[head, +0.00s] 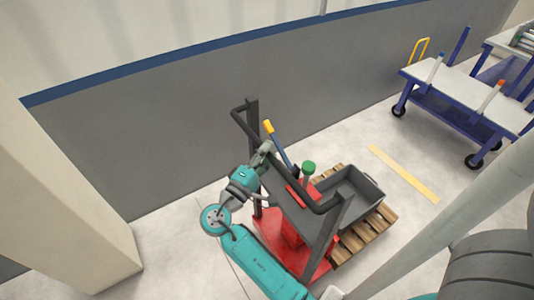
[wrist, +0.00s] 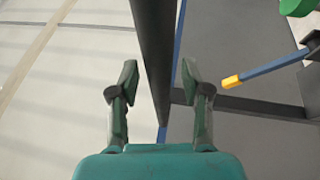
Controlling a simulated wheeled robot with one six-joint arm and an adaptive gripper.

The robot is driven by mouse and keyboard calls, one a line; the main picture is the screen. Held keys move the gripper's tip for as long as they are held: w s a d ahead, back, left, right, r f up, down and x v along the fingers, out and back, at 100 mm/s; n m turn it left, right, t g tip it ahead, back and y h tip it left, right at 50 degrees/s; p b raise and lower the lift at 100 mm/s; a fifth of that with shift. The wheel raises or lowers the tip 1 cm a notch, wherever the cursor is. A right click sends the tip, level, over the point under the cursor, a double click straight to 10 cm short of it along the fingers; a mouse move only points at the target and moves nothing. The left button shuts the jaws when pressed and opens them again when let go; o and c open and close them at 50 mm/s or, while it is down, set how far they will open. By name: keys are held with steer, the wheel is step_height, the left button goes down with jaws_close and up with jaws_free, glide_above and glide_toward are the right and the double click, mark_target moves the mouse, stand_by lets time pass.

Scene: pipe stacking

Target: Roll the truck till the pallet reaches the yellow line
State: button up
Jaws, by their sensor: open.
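The red truck (head: 267,232) stands on the floor with a dark upright frame and handle bar (head: 245,129). The wooden pallet (head: 364,238) is at its right side, carrying a grey bin (head: 362,184). The yellow line (head: 403,173) is on the floor beyond the pallet, with bare floor between them. My gripper (head: 265,149) is at the frame, beside the handle bar. In the wrist view my gripper (wrist: 159,72) is open, with a dark bar (wrist: 152,50) of the frame showing between its fingers. I cannot tell whether they touch it.
A blue lever with a yellow tip (wrist: 231,81) and a green knob (head: 309,167) are close to the right of my gripper. A grey wall (head: 180,130) runs behind the truck. A pillar (head: 65,200) stands at left. Blue carts (head: 460,95) stand beyond the line.

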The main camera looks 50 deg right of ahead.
jaws_close()
